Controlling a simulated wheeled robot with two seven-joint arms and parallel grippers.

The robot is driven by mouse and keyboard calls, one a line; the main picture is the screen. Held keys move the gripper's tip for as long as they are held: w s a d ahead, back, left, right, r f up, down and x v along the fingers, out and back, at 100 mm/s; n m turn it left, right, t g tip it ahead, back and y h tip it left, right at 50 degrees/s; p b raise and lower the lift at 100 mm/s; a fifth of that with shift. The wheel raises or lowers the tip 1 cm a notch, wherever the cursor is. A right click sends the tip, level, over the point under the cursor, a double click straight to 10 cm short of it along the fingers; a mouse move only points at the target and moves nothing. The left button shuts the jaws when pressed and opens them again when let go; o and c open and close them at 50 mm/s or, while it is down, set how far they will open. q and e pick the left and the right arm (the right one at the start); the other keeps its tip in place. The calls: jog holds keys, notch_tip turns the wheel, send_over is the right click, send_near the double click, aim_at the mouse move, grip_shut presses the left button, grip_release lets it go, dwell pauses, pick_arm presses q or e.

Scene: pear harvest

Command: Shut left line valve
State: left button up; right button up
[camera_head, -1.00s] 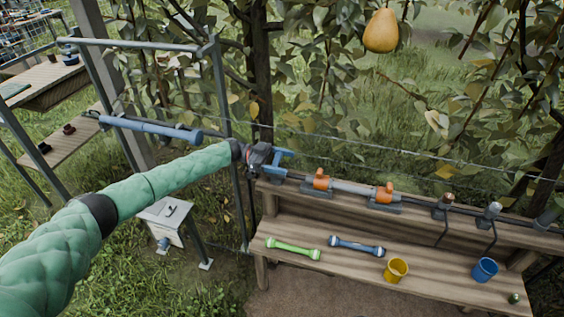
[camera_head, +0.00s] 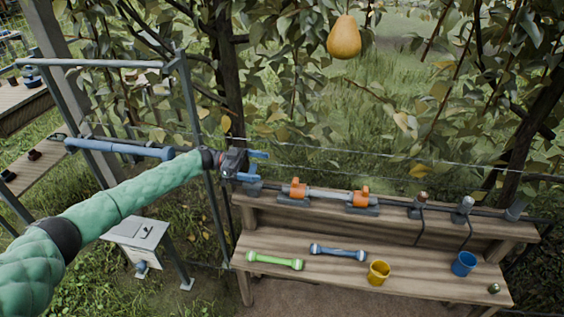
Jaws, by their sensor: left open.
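The line runs along the top of the wooden bench's back ledge. Its left line valve (camera_head: 299,191) is an orange fitting at the left end of a grey pipe section. A similar orange valve (camera_head: 361,198) sits at the right end of that section. My left gripper (camera_head: 262,166), with blue fingers, is open and empty, above the ledge to the upper left of the left valve, apart from it in the picture. I cannot tell from this view whether the left valve is open or shut. My right gripper is not in view.
The bench (camera_head: 420,292) holds a green bar (camera_head: 274,261), a blue bar (camera_head: 338,252), a yellow cup (camera_head: 378,273) and a blue cup (camera_head: 464,264). Wires cross behind. A pear (camera_head: 344,37) hangs above. A metal frame (camera_head: 205,150) stands left of the bench.

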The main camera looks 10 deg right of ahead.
pick_arm(q)
jog(key=s+d+r+b, duration=0.1)
jog(key=s+d+r, duration=0.5)
jog(key=d, duration=0.4)
jog(key=shift+r+b, duration=0.4)
jog(key=shift+r, duration=0.45)
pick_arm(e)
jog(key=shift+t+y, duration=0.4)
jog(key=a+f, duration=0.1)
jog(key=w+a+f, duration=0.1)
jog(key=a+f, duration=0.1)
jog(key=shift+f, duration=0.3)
pick_arm(q)
jog(key=shift+s, duration=0.1)
